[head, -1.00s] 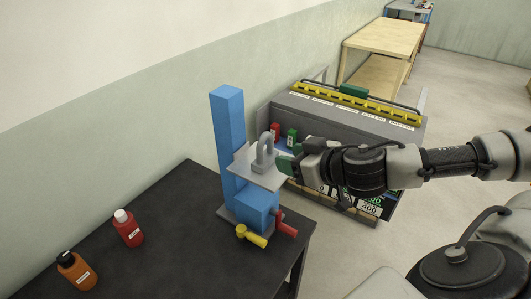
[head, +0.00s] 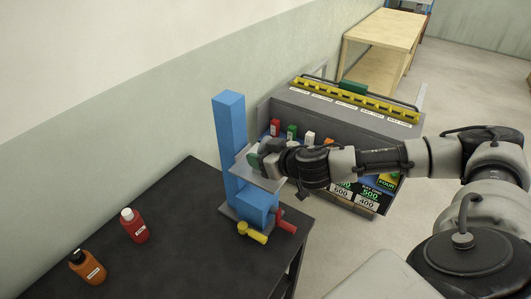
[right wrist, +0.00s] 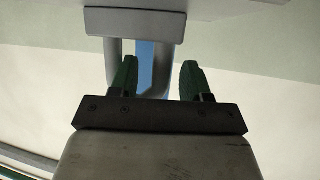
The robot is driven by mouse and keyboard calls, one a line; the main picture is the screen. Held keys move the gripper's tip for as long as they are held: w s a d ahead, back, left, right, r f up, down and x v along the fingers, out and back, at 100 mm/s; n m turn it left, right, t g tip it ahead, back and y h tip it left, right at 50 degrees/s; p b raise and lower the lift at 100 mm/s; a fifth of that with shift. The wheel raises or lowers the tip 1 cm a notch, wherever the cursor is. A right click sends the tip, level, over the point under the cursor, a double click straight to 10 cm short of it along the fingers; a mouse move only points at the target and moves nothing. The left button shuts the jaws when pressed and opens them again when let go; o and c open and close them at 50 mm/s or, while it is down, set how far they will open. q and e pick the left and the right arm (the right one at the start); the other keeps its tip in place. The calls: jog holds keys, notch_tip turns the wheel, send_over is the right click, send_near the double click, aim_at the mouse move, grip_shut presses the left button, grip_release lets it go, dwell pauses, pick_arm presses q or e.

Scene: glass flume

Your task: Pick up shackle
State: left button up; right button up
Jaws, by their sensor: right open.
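The shackle shows in the right wrist view as a grey bar (right wrist: 135,24) with two grey legs running down from it. One leg (right wrist: 162,65) shows between my right gripper's green fingers (right wrist: 157,72), and the other lies behind the left finger. The fingers are apart; I cannot tell whether they touch the shackle. In the head view my right gripper (head: 257,161) is over the light plate (head: 262,180) of the blue stand (head: 231,135) and mostly hides the shackle. My left gripper is not in view.
The stand is on a black table (head: 170,225), with red (head: 285,228) and yellow (head: 252,233) handles at its foot. A red bottle (head: 134,226) and an orange bottle (head: 87,267) stand at the left. A grey bin (head: 355,125) with a yellow strip is behind my arm.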

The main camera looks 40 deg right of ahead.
jog(key=shift+s, duration=0.1)
jog(key=shift+c, duration=0.3)
grip_shut()
jog(key=shift+r, duration=0.1)
